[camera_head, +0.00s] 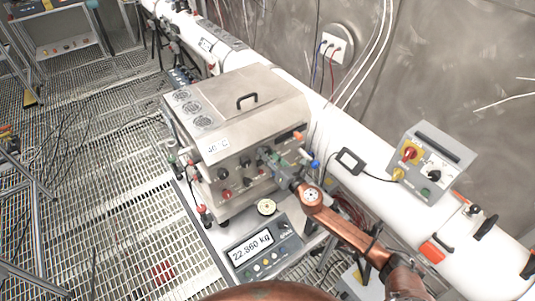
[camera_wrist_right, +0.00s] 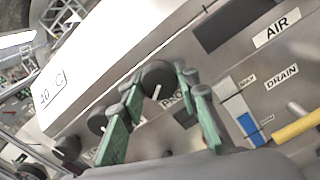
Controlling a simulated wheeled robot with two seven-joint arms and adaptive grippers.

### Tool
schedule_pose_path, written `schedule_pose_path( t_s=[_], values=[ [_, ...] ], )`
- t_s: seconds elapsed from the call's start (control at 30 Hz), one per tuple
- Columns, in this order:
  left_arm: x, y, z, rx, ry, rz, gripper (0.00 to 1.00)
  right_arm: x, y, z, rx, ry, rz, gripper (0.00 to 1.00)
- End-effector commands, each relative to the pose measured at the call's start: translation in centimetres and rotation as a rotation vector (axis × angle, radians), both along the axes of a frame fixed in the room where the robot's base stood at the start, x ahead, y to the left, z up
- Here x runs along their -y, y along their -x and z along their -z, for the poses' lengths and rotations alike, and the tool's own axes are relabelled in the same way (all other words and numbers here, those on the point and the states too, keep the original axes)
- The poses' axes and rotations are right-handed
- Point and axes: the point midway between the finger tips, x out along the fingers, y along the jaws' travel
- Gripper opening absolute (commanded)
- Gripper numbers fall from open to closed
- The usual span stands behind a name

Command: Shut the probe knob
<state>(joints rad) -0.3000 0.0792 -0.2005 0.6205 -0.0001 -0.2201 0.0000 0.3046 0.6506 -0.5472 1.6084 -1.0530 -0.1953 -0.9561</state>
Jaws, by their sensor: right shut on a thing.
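The probe knob (camera_wrist_right: 158,75) is a round dark knob with a pale pointer line on the front panel of the steel box (camera_head: 250,110). A partly covered label starting "PRO" (camera_wrist_right: 173,100) is beside it. My right gripper (camera_wrist_right: 161,82) has its green fingers on both sides of the knob and is shut on it. In the head view my right gripper (camera_head: 268,157) reaches the box front from the lower right and hides the knob. My left gripper is in neither view.
Another dark knob (camera_wrist_right: 97,120) is close beside one finger. A blue-and-white slider (camera_wrist_right: 246,122) and a yellow handle (camera_wrist_right: 295,130) are to the right, near the DRAIN label. A scale reading 22.860 kg (camera_head: 252,246) stands below the box. A white pipe (camera_head: 360,190) runs behind.

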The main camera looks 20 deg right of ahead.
Motion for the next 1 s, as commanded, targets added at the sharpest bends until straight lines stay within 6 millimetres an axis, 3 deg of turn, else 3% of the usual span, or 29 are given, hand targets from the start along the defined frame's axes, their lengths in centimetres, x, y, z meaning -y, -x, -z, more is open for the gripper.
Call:
schedule_pose_path(
  t_s=[1.0],
  values=[
    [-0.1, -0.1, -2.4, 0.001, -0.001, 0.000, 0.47, 0.1, -0.1, -0.5, -0.325, -0.909, 0.004, 0.05]
  ],
)
